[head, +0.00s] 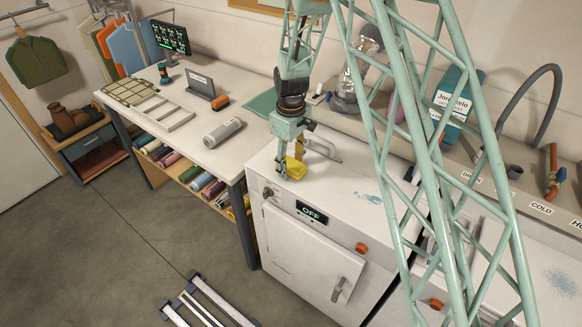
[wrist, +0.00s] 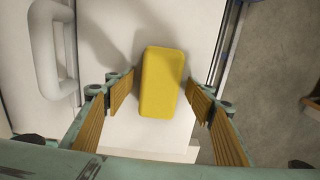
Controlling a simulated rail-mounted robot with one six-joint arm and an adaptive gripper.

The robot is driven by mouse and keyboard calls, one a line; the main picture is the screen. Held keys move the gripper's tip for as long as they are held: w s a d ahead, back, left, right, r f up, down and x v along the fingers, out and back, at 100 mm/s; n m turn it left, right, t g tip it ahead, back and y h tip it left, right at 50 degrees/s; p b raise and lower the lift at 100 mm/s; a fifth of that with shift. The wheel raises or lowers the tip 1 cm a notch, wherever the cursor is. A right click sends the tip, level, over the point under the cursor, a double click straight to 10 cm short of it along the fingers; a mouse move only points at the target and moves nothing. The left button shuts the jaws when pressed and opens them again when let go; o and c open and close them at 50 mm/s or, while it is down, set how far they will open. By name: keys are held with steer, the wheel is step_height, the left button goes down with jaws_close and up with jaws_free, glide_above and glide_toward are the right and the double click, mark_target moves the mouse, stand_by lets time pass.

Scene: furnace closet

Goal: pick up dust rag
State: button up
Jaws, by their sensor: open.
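A yellow, rounded oblong block (head: 296,169) rests on the white top of the machine near its front left corner. It looks like the piece the task calls the dust rag, though I cannot tell its material. My gripper (head: 289,162) points down over it. In the wrist view the yellow block (wrist: 162,82) lies between my two open, ribbed fingers, with a gap on each side. The block is not gripped.
A grey loop handle (head: 322,148) stands on the machine top beside my gripper. The machine's front has an OFF display (head: 311,211). A workbench (head: 165,139) to the left holds a grey cylinder (head: 222,132) and a flat teal mat (head: 262,102).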

mark_target(291, 163)
steer(key=shift+c, duration=0.4)
steer(key=c, duration=0.9)
steer(key=shift+r, duration=0.2)
steer(key=shift+r, duration=1.45)
steer(key=shift+s+r+b, duration=0.15)
steer(key=shift+b, duration=0.15)
steer(key=s+d+r+b, duration=0.1)
steer(key=s+d+b, duration=0.1)
steer(key=s, duration=1.3)
steer(key=shift+s+d+r, duration=0.2)
steer(key=shift+d, duration=0.15)
